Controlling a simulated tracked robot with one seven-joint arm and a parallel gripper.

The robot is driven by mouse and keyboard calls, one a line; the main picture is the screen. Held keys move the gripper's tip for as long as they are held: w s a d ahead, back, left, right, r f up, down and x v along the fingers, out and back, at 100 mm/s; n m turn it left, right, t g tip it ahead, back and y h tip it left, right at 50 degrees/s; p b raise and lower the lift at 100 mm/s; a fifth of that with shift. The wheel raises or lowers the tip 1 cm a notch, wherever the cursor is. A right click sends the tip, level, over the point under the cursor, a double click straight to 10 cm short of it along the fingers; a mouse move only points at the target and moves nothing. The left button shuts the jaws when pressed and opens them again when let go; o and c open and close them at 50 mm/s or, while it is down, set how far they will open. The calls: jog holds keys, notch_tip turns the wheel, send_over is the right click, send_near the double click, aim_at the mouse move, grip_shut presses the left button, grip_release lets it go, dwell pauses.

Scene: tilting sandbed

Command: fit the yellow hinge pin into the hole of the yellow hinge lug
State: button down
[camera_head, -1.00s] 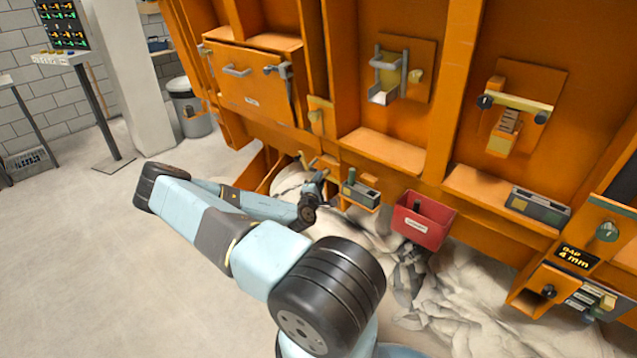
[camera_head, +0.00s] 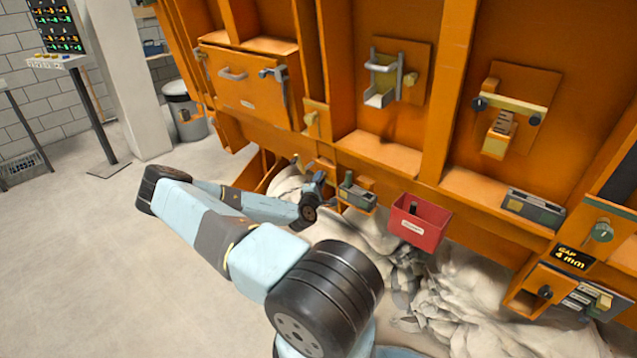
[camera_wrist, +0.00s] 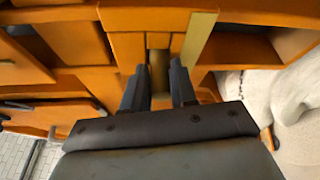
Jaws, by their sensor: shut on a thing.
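My gripper (camera_wrist: 160,90) is low at the foot of the orange wall. It also shows, small and dark, in the head view (camera_head: 317,182). In the wrist view its two dark fingers stand on either side of a dull yellow-brown piece, which looks like the yellow hinge pin (camera_wrist: 159,72); my gripper is shut on it. The lug's hole cannot be made out, and I cannot tell whether the pin touches the lug.
A grey-green box (camera_head: 357,193) and a red bin (camera_head: 419,221) hang close to the right of my gripper. A small door (camera_head: 246,88) with a handle is above left. The floor at left is clear.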

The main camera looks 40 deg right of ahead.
jog(key=c, duration=0.8)
grip_release()
jog(key=shift+o, duration=0.2)
jog(key=o, duration=0.4)
jog(key=shift+s+a+f, duration=0.1)
jog(key=shift+a+f, duration=0.15)
jog(key=shift+a, duration=1.05)
jog(key=shift+s+a+f, duration=0.15)
jog(key=shift+a+f, duration=0.05)
jog(key=shift+a, duration=1.1)
jog(key=shift+s+a+f, duration=0.1)
jog(key=shift+a+f, duration=0.15)
jog(key=shift+a, duration=1.05)
